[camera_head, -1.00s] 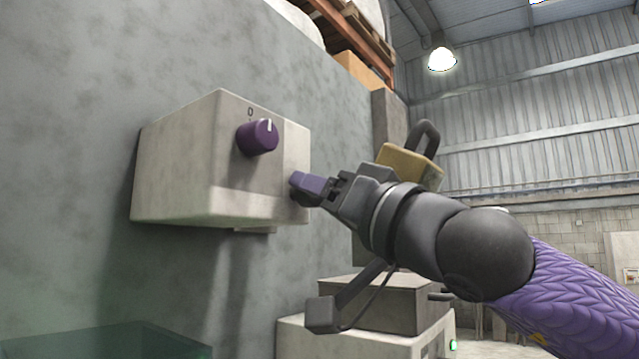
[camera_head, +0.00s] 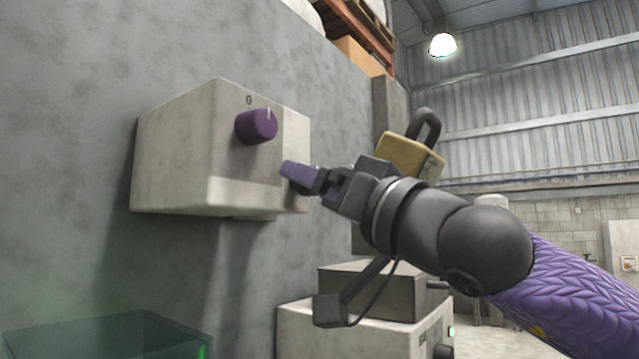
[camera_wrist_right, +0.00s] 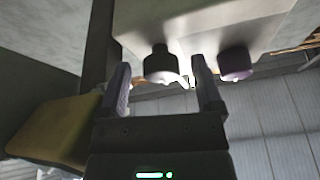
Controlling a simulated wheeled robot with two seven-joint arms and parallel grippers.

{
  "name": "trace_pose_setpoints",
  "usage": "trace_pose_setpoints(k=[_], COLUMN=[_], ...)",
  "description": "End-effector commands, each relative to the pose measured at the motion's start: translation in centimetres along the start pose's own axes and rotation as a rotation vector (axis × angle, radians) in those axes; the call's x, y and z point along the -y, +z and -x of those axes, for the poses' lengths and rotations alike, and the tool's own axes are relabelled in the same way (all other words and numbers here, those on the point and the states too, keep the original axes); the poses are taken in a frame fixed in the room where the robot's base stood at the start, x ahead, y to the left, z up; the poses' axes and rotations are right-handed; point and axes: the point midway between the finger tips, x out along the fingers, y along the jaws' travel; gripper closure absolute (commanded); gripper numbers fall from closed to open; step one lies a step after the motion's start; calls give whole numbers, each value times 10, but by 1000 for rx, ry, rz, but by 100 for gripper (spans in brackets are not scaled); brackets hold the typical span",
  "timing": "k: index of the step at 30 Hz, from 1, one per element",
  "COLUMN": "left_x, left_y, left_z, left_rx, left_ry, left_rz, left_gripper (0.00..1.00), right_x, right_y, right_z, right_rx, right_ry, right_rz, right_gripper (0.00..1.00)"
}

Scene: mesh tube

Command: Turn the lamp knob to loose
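A pale box (camera_head: 165,165) is fixed to the grey wall. Its front carries a purple knob (camera_head: 257,126) with a white pointer line, below a "0" mark. The purple knob also shows in the right wrist view (camera_wrist_right: 236,65), outside the right-hand finger. A second, dark knob with a pale face (camera_wrist_right: 162,66) sits between the finger directions there; in the head view it is mostly hidden by my gripper. My right gripper (camera_wrist_right: 162,88) is open, its fingers on either side of the dark knob, contact unclear. It also shows in the head view (camera_head: 297,178), right of the purple knob.
A yellow padlock-shaped block (camera_head: 408,158) shows behind my right arm. Grey boxes (camera_head: 350,325) stand below the arm. A dark glass-like container (camera_head: 110,335) is at the lower left. Open space lies between the pale box and that container.

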Motion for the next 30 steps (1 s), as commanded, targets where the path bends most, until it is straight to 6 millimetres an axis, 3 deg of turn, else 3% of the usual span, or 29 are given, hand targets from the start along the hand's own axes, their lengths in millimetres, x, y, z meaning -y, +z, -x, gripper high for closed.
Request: trace_pose_setpoints(k=[9,21,30], left_x=[0,-1,-1], left_y=[0,4,5], left_z=[-3,-37,-41], left_rx=[0,2,3], left_ry=[0,0,1], left_rz=[0,0,0], left_gripper=[41,41,41], right_x=[0,-1,0], right_y=[-1,2,0], right_z=[5,80,100], right_rx=[-5,-4,-2], right_ry=[-1,1,-1], right_rz=[1,2,0], right_gripper=[16,16,16])
